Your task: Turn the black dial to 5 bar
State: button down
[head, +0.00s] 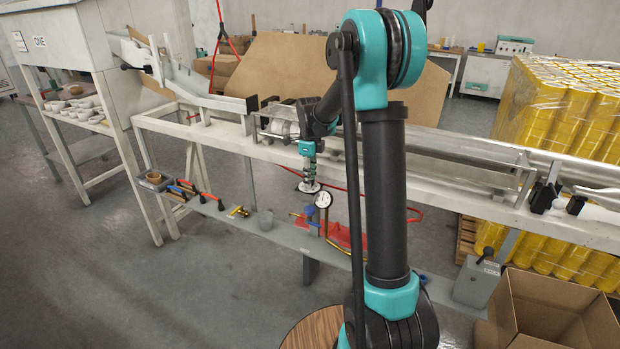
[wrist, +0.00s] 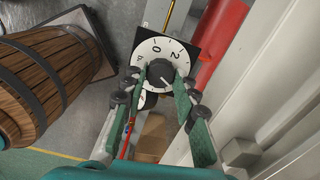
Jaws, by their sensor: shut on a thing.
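The black dial (wrist: 160,71) is a round knob at the middle of a white numbered face (wrist: 149,50) on a dark square plate. In the head view my gripper (head: 308,168) points down over the white face (head: 308,187). The fingers hide part of the face, and I cannot clearly read where the knob points.
A round pressure gauge (head: 323,200) stands just right of the dial; its reading is too small to tell. A red part (head: 345,236) lies below. The white rail frame (head: 235,140) runs close behind my gripper. In the wrist view a wooden barrel (wrist: 55,75) fills the left side.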

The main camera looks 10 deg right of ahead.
dwell(0.4)
jog(key=c, duration=1.2)
grip_release()
jog(key=shift+o, duration=0.2)
notch_tip(320, 180, up, 12)
jog(key=s+d+f+n+t, duration=0.1)
jog(key=s+f+n, duration=0.4)
jog(key=s+n, duration=0.3)
jog(key=s+d+f+n+t, duration=0.1)
jog(key=s+f+n, duration=0.5)
jog(key=s, duration=0.6)
jog(key=s+d+f+n+t, duration=0.2)
jog(key=s+f+n, duration=0.4)
jog(key=s+n, duration=0.4)
jog(key=shift+s+d, duration=0.25)
jog(key=shift+s, duration=0.15)
